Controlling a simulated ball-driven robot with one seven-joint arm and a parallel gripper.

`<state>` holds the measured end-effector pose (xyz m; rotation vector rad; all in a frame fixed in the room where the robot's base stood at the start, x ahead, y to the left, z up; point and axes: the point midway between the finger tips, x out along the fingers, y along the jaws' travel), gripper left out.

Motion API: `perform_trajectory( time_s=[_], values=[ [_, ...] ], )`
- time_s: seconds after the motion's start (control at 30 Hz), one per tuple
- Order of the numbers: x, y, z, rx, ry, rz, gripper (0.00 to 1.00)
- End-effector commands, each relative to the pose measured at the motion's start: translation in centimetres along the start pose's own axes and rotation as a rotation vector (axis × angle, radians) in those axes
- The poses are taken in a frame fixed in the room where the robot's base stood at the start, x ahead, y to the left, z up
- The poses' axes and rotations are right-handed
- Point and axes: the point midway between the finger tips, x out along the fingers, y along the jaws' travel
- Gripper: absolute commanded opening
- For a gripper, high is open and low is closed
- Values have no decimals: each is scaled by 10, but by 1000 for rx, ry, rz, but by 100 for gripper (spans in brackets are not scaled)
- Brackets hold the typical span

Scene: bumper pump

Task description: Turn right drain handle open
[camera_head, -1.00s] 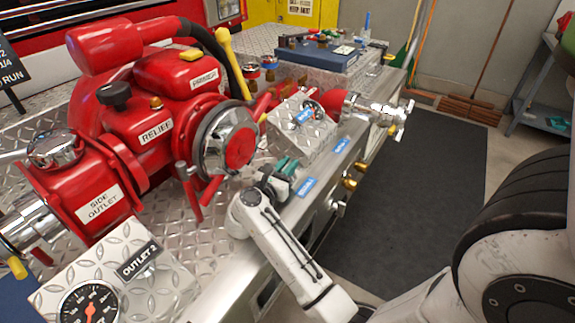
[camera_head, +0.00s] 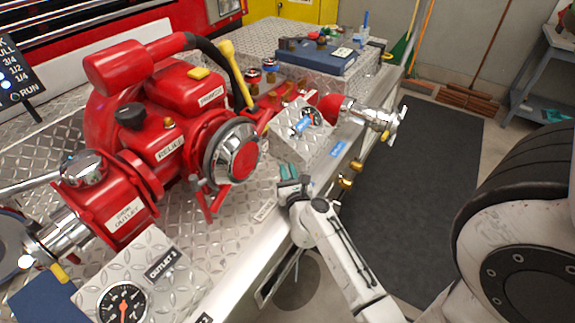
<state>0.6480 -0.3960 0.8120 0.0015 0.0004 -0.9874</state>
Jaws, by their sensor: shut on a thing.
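My gripper (camera_head: 288,172) has dark jaws with teal fingertips. It is low over the diamond-plate deck (camera_head: 245,205), close to the front edge, with the fingertips pointing away from the camera. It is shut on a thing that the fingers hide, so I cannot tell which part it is. Two brass fittings (camera_head: 345,181) stick out of the deck's front face to the right of my gripper, apart from it. A blue label (camera_head: 338,148) lies on the edge above them. I cannot make out the drain handle clearly.
The red pump (camera_head: 165,115) with its chrome cap (camera_head: 237,152) stands left of my gripper. A tilted metal gauge box (camera_head: 305,140) and a chrome outlet valve (camera_head: 375,116) are beyond it. The OUTLET 2 box (camera_head: 150,275) is at front left. The dark floor mat (camera_head: 415,180) is clear.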

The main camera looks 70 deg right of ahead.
Motion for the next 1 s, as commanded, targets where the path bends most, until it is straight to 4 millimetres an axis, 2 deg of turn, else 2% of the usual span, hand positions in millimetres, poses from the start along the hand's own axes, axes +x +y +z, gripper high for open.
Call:
perform_trajectory(
  time_s=[1.0],
  values=[
    [0, -1, 0, 0, 0, 191, 0]
  ],
)
